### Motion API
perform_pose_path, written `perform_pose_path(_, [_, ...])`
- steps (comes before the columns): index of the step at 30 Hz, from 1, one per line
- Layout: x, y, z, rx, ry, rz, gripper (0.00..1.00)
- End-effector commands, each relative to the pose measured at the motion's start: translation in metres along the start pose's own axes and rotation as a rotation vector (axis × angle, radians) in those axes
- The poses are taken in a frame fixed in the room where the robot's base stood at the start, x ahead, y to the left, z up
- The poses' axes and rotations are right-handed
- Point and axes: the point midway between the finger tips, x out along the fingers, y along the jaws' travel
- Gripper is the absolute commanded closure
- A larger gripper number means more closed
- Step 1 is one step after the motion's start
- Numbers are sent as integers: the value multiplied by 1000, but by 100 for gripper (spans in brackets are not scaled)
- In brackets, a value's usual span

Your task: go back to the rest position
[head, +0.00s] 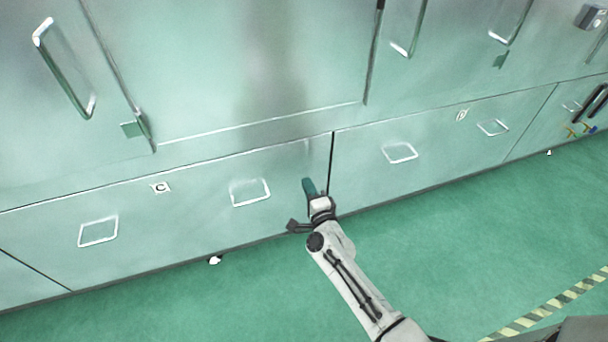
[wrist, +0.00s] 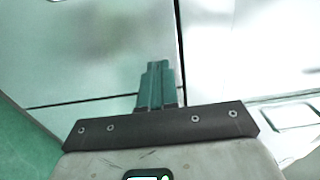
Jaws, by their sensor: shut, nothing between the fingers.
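My gripper (head: 308,184) is at the end of my white arm, in front of the lower cabinet panels in the head view. Its teal fingers are together and hold nothing. In the wrist view the closed fingers (wrist: 156,84) point at a pale metal cabinet front, just left of a dark vertical seam. Whether the fingertips touch the cabinet front, I cannot tell.
Another handle (head: 400,153) is on the panel to the right. Green floor (head: 440,250) lies open in front, with a striped line (head: 550,305) at right.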

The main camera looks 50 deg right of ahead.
Motion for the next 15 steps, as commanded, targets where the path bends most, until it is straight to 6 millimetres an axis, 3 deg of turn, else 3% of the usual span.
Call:
perform_pose_path(11, [-7,0,1,-4,-5,1,100])
perform_pose_path(15, [-12,-5,21,-80,-104,27,100])
